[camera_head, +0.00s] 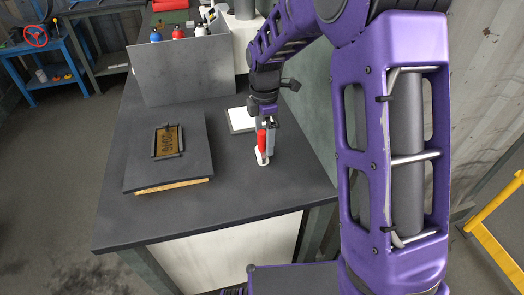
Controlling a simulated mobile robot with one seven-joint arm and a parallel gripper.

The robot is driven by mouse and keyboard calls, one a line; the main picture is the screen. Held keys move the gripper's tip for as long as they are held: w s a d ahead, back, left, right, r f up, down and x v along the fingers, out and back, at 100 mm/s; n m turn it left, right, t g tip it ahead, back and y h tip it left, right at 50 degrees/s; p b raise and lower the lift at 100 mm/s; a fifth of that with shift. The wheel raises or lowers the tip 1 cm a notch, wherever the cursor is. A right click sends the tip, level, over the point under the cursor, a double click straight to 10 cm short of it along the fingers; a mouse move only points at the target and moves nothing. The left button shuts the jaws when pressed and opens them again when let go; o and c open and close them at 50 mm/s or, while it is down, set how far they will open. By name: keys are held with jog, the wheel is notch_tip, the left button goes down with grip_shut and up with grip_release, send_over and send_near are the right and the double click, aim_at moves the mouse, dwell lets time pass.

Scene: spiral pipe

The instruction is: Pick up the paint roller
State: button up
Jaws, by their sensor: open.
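What looks like the paint roller, a slim object with a red part (261,138) and a white part (262,157) below it, is on the dark worktop (232,208), right of the middle. My gripper (267,141) points down from the purple arm right at it, overlapping it in the picture. The jaws are open. The fingers are small and partly merge with the object, so I cannot tell whether they touch it or stand around it. Part of the object is hidden by the gripper.
A dark board with a framed plate (168,141) lies on the worktop's left. A white block (240,121) is just behind my gripper. A grey upright panel (185,72) stands behind, with coloured bottles (178,34) beyond. A wall is close on the right. The front worktop is clear.

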aim_at(262, 150)
jog(key=shift+w+a+f+b, duration=0.1)
jog(key=shift+a+f+b, duration=0.05)
jog(key=shift+f, duration=1.35)
jog(key=shift+w+a+f+b, duration=0.1)
jog(key=shift+f+b, duration=0.05)
jog(key=shift+f, duration=1.35)
jog(key=c, duration=1.2)
notch_tip(262, 150, up, 10)
jog(key=shift+r+p, duration=0.1)
jog(key=shift+p, duration=0.45)
